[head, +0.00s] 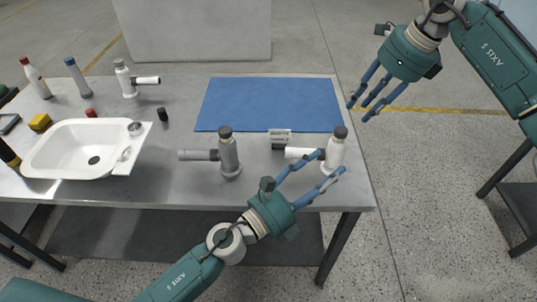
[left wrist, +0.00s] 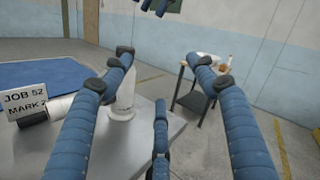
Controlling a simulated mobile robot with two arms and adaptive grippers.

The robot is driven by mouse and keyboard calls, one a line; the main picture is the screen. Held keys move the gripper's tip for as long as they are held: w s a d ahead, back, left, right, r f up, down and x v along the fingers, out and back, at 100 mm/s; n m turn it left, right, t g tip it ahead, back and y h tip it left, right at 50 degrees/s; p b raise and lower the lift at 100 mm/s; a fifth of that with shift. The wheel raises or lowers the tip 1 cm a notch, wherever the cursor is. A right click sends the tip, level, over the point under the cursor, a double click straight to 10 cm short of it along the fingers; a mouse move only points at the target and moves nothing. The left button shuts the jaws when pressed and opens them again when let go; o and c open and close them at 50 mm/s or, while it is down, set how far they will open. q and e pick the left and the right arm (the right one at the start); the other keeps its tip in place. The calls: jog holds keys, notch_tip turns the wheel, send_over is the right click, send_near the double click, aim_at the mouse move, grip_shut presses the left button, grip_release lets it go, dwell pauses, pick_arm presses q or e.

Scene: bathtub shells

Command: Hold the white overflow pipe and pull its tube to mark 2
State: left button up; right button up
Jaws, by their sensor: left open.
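The white overflow pipe (head: 335,153) stands upright with a dark cap near the table's right front edge. Its white tube (head: 297,153) points left and ends dark. My left gripper (head: 331,163) is open, its blue fingers at the near side of the pipe; I cannot tell whether they touch it. In the left wrist view the pipe body (left wrist: 124,98) stands partly behind the left finger, and the tube (left wrist: 62,104) lies left of it. A card (left wrist: 25,103) reads "JOB 52 MARK 2". My right gripper (head: 368,105) is open and empty above the table's right edge.
A grey pipe (head: 229,157) with a left-pointing tube stands left of the white one. A blue mat (head: 265,100) lies behind. A white basin (head: 65,150), another white pipe (head: 125,82) and several bottles stand at the left. Floor is free right of the table.

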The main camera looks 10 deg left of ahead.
pick_arm(q)
jog(key=w+a+m+g, duration=0.2)
jog(key=a+m+g, duration=0.15)
jog(key=m, duration=0.85)
jog(key=m+g+y, duration=0.1)
jog(key=m+y, duration=0.3)
jog(key=m, duration=0.6)
send_near(291, 153)
jog(key=w+d, duration=0.1)
jog(key=w, duration=0.1)
jog(key=shift+n, duration=0.3)
jog(key=x, duration=1)
jog(key=shift+s+d+f, duration=0.1)
jog(key=shift+d+f, duration=0.1)
